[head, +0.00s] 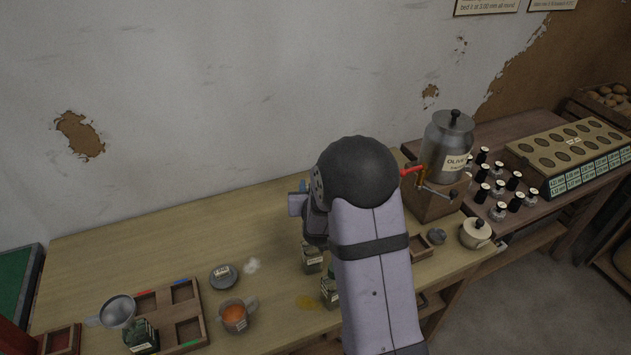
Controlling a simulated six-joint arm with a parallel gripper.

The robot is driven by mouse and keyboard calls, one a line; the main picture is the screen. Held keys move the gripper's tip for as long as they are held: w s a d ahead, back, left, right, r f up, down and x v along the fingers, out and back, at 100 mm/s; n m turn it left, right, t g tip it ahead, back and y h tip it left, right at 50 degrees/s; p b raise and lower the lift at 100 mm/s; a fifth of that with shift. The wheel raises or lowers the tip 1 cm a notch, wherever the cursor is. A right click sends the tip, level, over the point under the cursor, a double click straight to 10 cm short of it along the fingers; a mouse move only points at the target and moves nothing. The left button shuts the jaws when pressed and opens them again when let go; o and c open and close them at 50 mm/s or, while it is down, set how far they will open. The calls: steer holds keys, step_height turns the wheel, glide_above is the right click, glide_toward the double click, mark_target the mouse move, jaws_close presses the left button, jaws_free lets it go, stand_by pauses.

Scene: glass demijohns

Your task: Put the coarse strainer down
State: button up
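A metal funnel-shaped bowl (118,310) with a pale side tab is at the lower left, at the top of a dark green glass vessel (143,338). I cannot tell whether it is the coarse strainer or a funnel. A small round grey dish (223,276) with a label lies on the bench to its right. My arm covers the middle of the bench. A dark part of my wrist shows at its left side, but my fingertips and anything between them are hidden.
A wooden tray (153,307) with compartments and a cup of orange liquid (235,317) stand at the left front. Labelled green jars (312,259) stand beside my arm. A metal urn (447,148) with a red lever and a lidded pot (475,233) are to the right. The back left bench is clear.

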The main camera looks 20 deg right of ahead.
steer(key=s+a+f+n+y, duration=0.2)
steer(key=a+n+y, duration=0.2)
steer(key=a, duration=0.6)
steer(key=s+a+f+n+y, duration=0.2)
steer(key=a+y, duration=0.4)
steer(key=a, duration=0.5)
steer(key=f+n, duration=0.1)
steer(key=n, duration=0.1)
steer(key=shift+s+a+n, duration=0.25)
steer(key=shift+s+n, duration=0.05)
steer(key=shift+n, duration=0.1)
steer(key=shift+d+f, duration=0.1)
steer(key=shift+f, duration=0.1)
step_height(320, 180, down, 14)
steer(key=b, duration=1.3)
steer(key=shift+f+b, duration=0.2)
steer(key=shift+b, duration=0.1)
steer(key=shift+f+b, duration=0.3)
steer(key=shift+b, duration=0.05)
